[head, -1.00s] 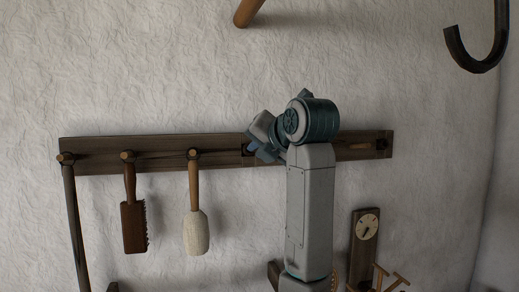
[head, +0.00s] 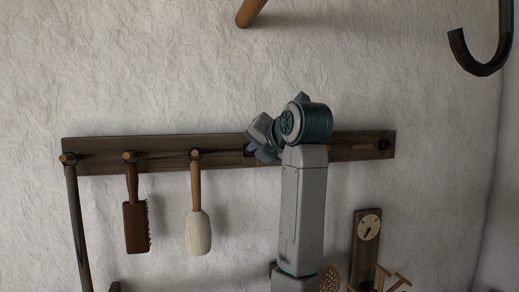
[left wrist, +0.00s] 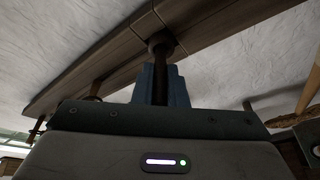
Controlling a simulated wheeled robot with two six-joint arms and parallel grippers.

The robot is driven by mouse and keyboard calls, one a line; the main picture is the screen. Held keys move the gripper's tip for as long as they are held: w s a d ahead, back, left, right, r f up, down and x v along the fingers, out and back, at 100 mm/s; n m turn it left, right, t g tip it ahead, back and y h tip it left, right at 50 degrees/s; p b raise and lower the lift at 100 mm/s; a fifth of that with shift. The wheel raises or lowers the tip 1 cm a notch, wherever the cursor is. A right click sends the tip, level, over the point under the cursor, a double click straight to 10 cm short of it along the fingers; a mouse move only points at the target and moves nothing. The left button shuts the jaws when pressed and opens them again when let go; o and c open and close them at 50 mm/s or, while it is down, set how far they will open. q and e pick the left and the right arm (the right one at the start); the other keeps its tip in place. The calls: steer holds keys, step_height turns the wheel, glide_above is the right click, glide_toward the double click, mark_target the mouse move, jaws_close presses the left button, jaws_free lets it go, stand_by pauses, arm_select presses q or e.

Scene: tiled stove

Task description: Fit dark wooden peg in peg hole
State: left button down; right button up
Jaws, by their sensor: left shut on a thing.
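The dark wooden peg (left wrist: 160,47) is held between the blue fingers of my left gripper (left wrist: 160,86) in the left wrist view. Its wider dark end is up against the wooden rail (left wrist: 112,65). I cannot tell whether the peg is inside a hole or only touching. In the head view my left gripper (head: 260,152) is in front of the rail (head: 100,144), right of its middle. The gripper and arm hide the peg and that part of the rail. My right gripper is not in view.
A dark stick (head: 76,215) hangs at the rail's left end. A clock-like board (head: 367,235) is below right. A dark hook (head: 480,62) is at upper right.

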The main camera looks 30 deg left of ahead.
arm_select(q)
steer(key=shift+x, duration=1.15)
steer(key=c, duration=1.4)
jaws_free()
steer(key=shift+w+r, duration=0.2)
steer(key=shift+o, duration=0.2)
steer(key=shift+d, duration=0.1)
steer(key=b+v, duration=0.5)
steer(key=v, duration=0.5)
steer(key=shift+s+d+b, duration=0.25)
steer(key=shift+b, duration=0.05)
steer(key=shift+r, duration=0.15)
